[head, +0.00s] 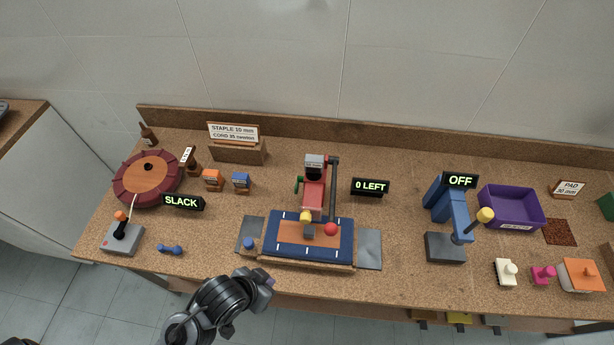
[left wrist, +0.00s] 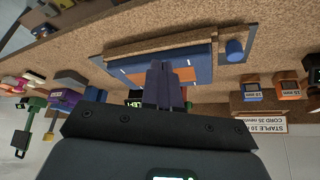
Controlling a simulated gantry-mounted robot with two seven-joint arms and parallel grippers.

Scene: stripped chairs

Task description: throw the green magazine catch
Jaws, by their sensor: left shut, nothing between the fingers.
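The green magazine catch (head: 299,186) sticks out on the left side of the red stapler (head: 313,190), which stands behind the blue padded bed (head: 295,222) at the middle of the bench. My left gripper (head: 266,282) is at the front edge of the bench, in front of and apart from the bed and catch. In the left wrist view its fingers (left wrist: 163,84) are together and empty, pointing at the blue bed (left wrist: 200,68). The catch cannot be made out in that view. My right gripper is not in view.
A display (head: 370,187) reads "0 LEFT". Orange (head: 212,180) and blue (head: 241,182) staple boxes stand left of the stapler. A blue knob (head: 249,243) sits by the bed's left side. A blue press (head: 449,215) stands to the right.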

